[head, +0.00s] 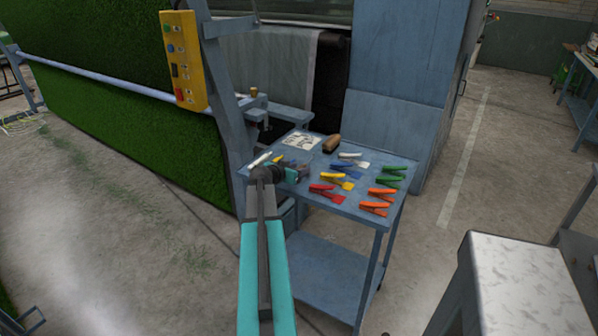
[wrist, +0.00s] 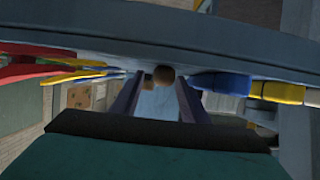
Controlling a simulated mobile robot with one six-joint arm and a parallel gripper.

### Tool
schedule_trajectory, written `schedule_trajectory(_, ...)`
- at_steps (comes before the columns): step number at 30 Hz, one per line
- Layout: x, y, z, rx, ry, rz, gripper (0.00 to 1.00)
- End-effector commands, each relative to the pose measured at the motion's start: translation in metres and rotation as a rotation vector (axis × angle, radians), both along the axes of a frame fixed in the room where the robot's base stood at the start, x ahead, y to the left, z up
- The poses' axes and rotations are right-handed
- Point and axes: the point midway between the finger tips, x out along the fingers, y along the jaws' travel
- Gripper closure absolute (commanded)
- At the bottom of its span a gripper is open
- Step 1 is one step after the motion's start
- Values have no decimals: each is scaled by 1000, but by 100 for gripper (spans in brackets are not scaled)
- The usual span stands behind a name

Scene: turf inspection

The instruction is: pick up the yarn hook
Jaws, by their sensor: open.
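No tool is plain enough for me to name as the yarn hook. In the head view, my gripper (head: 304,170) is low over the left part of the blue table (head: 313,190), pointing right. My arm hides part of the table there. A slim pale piece (head: 260,160) and a yellow-and-blue piece (head: 285,160) show beside my wrist. In the wrist view, my gripper (wrist: 158,100) is open. A rounded brown end (wrist: 163,75) shows between or beyond the fingers, with a pale blue patch below it; I cannot tell whether they are one thing.
Red (head: 326,191), yellow (head: 338,181), blue (head: 346,171), green (head: 390,178) and orange (head: 376,208) clip-like tools lie on the table. A brown brush-like block (head: 331,143) and a printed sheet (head: 301,141) lie at the back. A yellow control box (head: 183,60) hangs left.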

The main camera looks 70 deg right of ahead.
Motion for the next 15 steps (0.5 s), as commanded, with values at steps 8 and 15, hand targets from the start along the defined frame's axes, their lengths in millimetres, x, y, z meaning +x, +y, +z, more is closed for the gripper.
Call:
schedule_trajectory(8, 0, 0, 0, 0, 0, 0, 59)
schedule_trajectory(15, 0, 0, 0, 0, 0, 0, 80)
